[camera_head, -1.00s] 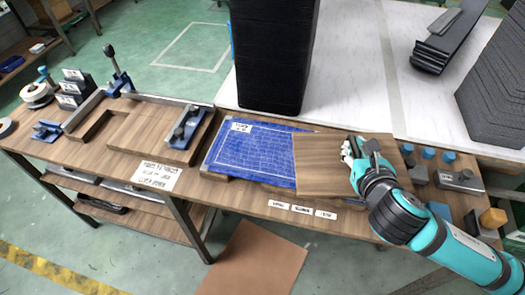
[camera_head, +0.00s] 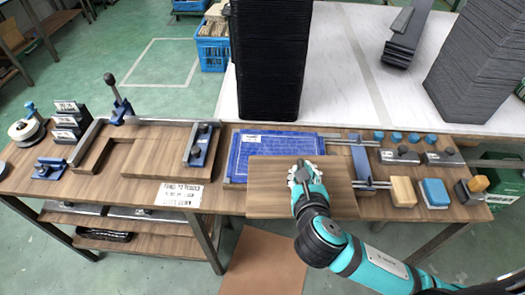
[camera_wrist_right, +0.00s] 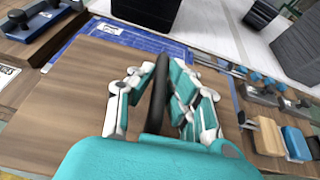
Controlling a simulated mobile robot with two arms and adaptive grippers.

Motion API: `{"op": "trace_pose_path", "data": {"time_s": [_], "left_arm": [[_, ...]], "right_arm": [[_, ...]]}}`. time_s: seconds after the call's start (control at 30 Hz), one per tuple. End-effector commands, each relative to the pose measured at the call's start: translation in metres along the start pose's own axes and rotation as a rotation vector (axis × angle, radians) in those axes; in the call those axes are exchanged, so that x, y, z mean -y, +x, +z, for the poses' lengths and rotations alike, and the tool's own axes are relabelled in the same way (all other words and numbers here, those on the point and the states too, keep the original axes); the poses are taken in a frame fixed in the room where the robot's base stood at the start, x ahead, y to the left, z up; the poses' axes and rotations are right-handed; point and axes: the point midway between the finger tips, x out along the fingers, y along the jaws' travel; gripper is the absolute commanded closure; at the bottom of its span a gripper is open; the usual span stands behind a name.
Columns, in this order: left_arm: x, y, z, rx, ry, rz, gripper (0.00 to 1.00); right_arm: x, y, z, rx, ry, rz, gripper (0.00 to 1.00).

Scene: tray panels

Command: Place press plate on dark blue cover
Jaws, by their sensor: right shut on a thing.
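The press plate is a flat brown wooden board (camera_head: 268,190); it fills much of the right wrist view (camera_wrist_right: 75,100). My right gripper (camera_head: 304,170) is over the plate, shut on a dark upright grip (camera_wrist_right: 158,90) that shows between its fingers. The dark blue cover (camera_head: 262,146) lies on the bench behind the plate, with pale grid lines and a white label. The plate overlaps the cover's front part and hides it. I cannot tell whether the plate touches the cover or hovers above it. My left gripper is not in view.
Right of the plate stand a metal clamp bar (camera_head: 362,160), a tan block (camera_head: 402,191) and a blue block (camera_head: 435,193). A wooden jig with a blue clamp (camera_head: 200,145) lies to the left. A tall black stack (camera_head: 270,60) rises behind the cover.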

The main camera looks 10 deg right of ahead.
Motion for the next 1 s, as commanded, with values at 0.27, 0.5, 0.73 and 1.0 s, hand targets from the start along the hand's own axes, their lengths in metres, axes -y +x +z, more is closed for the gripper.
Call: {"op": "trace_pose_path", "data": {"time_s": [0.27,0.5,0.73,1.0], "left_arm": [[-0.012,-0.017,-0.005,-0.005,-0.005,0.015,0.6],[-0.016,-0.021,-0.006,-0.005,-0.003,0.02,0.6],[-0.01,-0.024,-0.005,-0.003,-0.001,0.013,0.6],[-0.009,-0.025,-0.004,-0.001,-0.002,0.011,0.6]], "right_arm": [[-0.007,0.0,0.0,0.019,0.019,-0.054,1.0],[-0.022,0.054,0.018,0.021,0.021,-0.056,1.0],[-0.038,0.108,0.035,0.019,0.021,-0.055,1.0],[-0.046,0.138,0.043,0.016,0.02,-0.052,1.0]]}}
